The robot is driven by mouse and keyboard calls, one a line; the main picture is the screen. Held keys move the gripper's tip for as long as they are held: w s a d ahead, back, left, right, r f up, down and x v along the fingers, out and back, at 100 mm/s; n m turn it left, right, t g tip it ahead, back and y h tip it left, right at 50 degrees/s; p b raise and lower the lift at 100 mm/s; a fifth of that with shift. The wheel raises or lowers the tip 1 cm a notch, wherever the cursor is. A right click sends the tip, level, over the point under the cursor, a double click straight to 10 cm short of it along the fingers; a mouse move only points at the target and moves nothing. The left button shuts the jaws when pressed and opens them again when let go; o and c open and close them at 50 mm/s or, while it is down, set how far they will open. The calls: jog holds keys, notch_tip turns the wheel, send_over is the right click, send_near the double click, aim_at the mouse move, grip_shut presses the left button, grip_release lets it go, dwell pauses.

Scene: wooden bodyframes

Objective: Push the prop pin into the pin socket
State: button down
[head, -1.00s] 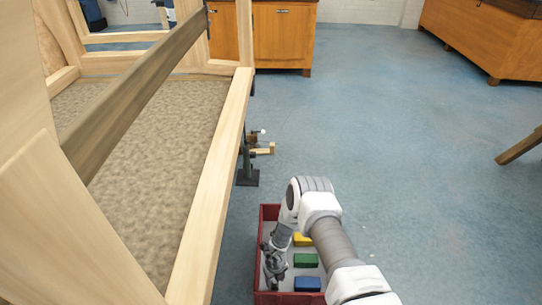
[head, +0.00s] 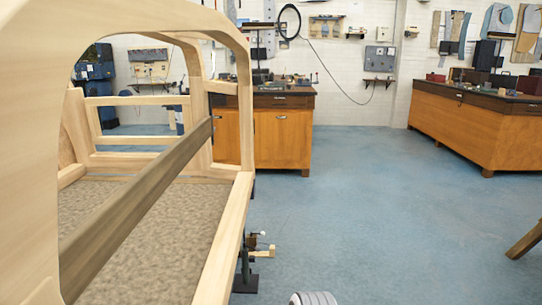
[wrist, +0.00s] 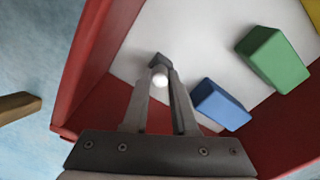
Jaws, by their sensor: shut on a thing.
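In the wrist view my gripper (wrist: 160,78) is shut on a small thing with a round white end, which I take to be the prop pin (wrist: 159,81). A dark grey piece shows just past the fingertips; I cannot tell whether it belongs to the pin or the fingers. The gripper is over the red-walled tray. In the head view the gripper is out of frame. A dark green stand (head: 246,264) with a small white knob and a light wooden piece (head: 265,252) is beside the frame's right rail. The pin socket cannot be made out.
The red tray (wrist: 95,62) holds a blue block (wrist: 221,104), a green block (wrist: 273,60) and part of a yellow one. The wooden bodyframe (head: 228,240) fills the left of the head view.

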jog(key=shift+r+p, duration=0.3)
jog(key=shift+r, duration=0.4)
jog(key=shift+r+p, duration=1.1)
jog(key=shift+r, duration=0.65)
jog(key=shift+f, duration=0.2)
jog(key=shift+f+b, duration=0.3)
jog(key=shift+b, duration=0.25)
jog(key=shift+b, duration=0.6)
dwell(0.6)
jog(key=shift+f+b, duration=0.3)
jog(key=shift+f, duration=1.6)
jog(key=c, duration=0.6)
grip_release()
